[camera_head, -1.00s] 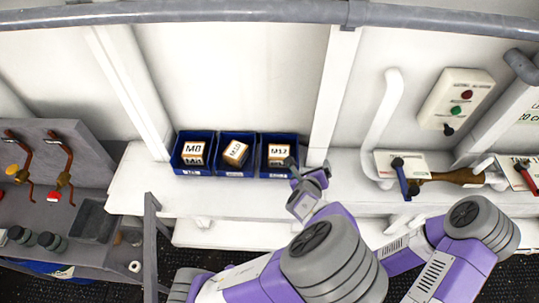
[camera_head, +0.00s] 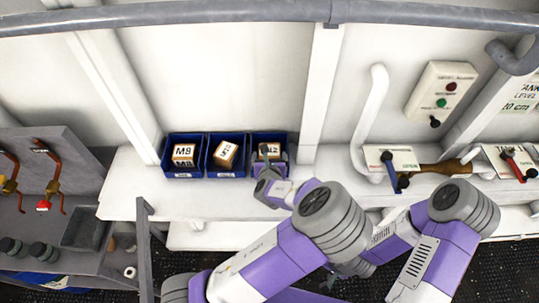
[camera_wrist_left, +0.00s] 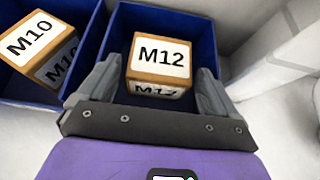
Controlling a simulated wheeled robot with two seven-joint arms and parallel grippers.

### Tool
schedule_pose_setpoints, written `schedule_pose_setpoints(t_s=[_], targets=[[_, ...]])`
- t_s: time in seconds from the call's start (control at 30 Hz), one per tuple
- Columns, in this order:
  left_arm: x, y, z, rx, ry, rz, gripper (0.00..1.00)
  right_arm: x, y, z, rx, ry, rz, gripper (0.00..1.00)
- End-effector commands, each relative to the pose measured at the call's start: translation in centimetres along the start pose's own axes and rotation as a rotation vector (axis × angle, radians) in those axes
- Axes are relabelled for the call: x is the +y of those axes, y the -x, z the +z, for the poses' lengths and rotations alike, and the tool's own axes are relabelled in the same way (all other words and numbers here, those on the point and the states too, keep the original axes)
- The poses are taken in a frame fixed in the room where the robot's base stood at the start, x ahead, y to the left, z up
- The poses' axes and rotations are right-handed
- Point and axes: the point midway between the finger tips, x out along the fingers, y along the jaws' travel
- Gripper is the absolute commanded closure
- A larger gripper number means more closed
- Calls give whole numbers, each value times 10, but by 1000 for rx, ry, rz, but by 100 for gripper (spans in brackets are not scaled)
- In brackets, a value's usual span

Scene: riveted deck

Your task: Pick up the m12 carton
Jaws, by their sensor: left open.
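The M12 carton (camera_wrist_left: 159,62), a small brown box with white labels, sits in the rightmost blue bin (camera_head: 284,140). In the head view my gripper partly covers this carton (camera_head: 269,149). My left gripper (camera_head: 268,163) is over the front of that bin. In the left wrist view the open left gripper (camera_wrist_left: 158,78) has one finger on each side of the carton, with visible gaps between fingers and carton.
The M10 carton (camera_head: 225,152) lies tilted in the middle bin (camera_head: 214,172); the M8 or M9 carton (camera_head: 184,153) is in the left bin (camera_head: 170,171). The bins stand on a white shelf (camera_head: 150,200) against the wall. A control panel (camera_head: 440,92) and handles are at right.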

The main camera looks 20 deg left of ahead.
Motion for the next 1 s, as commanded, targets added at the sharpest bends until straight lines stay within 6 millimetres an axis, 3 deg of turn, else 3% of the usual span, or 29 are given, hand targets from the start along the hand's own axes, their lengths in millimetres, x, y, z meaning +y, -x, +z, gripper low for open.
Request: schedule_pose_setpoints(t_s=[0.3, 0.6, 0.93, 1.0], targets=[[0, -40, -2, 0, 2, 1, 7, -2, 4, 0, 0, 0, 0, 0], [0, -45, -2, 0, 2, 0, 7, -2, 4, 0, 0, 0, 0, 0], [0, -44, -2, 0, 2, 0, 56, -2, 4, 0, 0, 0, 0, 0], [-1, -44, -1, -2, 2, 0, 57, -2, 4, 0, 0, 0, 0, 0]])
